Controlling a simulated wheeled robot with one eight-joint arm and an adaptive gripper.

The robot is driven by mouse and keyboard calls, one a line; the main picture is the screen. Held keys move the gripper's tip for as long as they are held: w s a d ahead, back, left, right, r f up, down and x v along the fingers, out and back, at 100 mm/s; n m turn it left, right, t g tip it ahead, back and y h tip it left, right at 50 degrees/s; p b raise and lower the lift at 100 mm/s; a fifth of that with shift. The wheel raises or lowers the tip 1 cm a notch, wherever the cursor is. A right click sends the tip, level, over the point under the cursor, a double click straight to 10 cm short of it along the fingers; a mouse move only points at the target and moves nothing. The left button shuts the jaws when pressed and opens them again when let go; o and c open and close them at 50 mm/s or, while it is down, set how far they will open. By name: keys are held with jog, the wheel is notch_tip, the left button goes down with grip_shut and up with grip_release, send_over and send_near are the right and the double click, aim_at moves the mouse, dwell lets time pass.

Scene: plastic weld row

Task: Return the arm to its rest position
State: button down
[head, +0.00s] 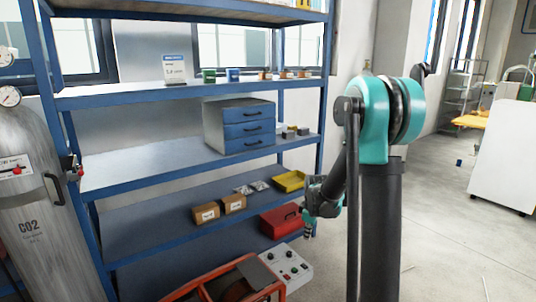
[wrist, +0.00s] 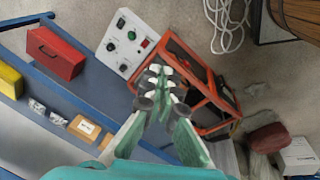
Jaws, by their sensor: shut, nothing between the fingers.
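In the head view my gripper (head: 309,229) is small and low, in front of the lower shelf and close by the red toolbox (head: 280,221). My teal and dark arm (head: 375,125) stands bent at the right of the shelf rack, with its lower links partly hidden behind the upright part.
A blue shelf rack (head: 190,94) holds a drawer cabinet (head: 238,126), cardboard boxes (head: 206,212) and a yellow tray (head: 289,181). An orange-framed machine (head: 215,285) and a control box (head: 285,263) stand low in front. A CO2 cylinder (head: 35,220) is at left.

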jog(key=s+d+r+m+t, duration=0.1)
jog(key=s+m, duration=0.5)
jog(key=s, duration=0.7)
jog(key=s+d+r+m, duration=0.1)
jog(key=s+m, duration=0.5)
jog(key=s, duration=0.7)
jog(key=shift+d+r+m+t, duration=0.2)
jog(key=shift+d+m+t, duration=0.15)
jog(key=shift+d, duration=0.45)
